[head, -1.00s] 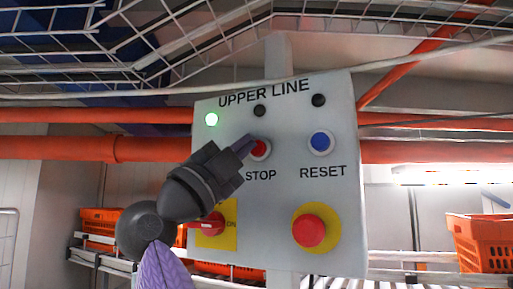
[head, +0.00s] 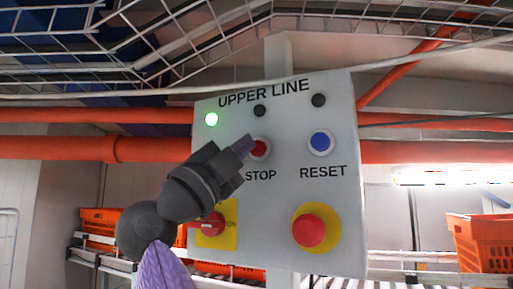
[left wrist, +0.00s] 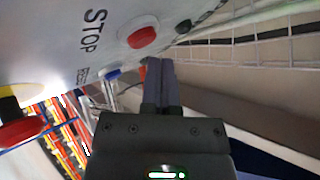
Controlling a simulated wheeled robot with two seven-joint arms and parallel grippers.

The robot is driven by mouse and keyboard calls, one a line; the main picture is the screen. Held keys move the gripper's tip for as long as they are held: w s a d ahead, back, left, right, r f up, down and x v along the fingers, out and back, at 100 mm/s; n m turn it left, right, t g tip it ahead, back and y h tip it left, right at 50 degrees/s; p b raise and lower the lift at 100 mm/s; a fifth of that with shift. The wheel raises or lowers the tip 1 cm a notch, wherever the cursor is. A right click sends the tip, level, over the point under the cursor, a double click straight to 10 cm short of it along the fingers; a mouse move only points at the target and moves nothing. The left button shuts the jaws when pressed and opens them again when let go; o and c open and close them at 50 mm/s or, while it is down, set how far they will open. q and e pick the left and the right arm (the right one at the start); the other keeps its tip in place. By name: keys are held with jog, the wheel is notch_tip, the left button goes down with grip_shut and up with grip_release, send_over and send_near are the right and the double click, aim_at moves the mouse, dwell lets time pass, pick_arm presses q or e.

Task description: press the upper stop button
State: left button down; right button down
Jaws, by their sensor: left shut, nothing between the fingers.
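The red stop button (head: 260,150), in a pale ring, sits above the word STOP on the grey UPPER LINE panel (head: 274,208). It also shows in the left wrist view (left wrist: 141,37). My left gripper (head: 246,143) is shut and empty, its fingertips at the button's upper left in the head view and covering part of its ring. In the left wrist view the fingertips (left wrist: 160,62) lie just beside the button, with a small gap in the picture. I cannot tell whether they touch the panel. The green lamp (head: 211,119) is lit. My right gripper is not in view.
A blue reset button (head: 320,141) is right of the stop button. Below are a red mushroom button (head: 309,230) on yellow and a red rotary switch (head: 213,223), partly behind my arm. Orange pipes (head: 430,152) and a wire cable tray (head: 160,60) run behind and above.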

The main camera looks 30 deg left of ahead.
pick_arm(q)
jog(key=shift+w, duration=0.1)
jog(key=shift+w, duration=0.35)
jog(key=shift+w, duration=0.45)
dwell(0.9)
jog(key=shift+s, duration=0.15)
jog(key=shift+s+b, duration=0.3)
jog(key=shift+s, duration=0.4)
